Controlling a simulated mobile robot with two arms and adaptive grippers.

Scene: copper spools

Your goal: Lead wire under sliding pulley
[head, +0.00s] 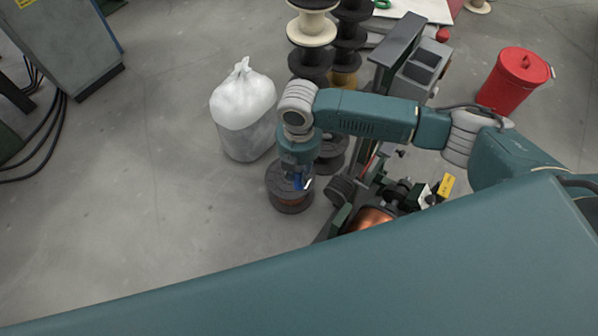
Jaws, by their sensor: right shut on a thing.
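My right gripper (299,181) hangs fingers-down over a dark spool with copper wire (291,202) on the floor, left of the machine. It is shut on the wire, which is too thin to make out here. Dark ribbed pulleys (341,189) sit at the machine's near left side, just right of the gripper. I cannot tell which of them is the sliding pulley. A copper-wound spool (370,217) shows in the machine, partly hidden by my own teal body in front. My left gripper is not in view.
A white bag in a grey bin (243,110) stands left of my arm. Stacked spools (311,28) stand behind it. A red bin (514,80) stands at the right. The machine's upright post (397,40) rises behind my forearm.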

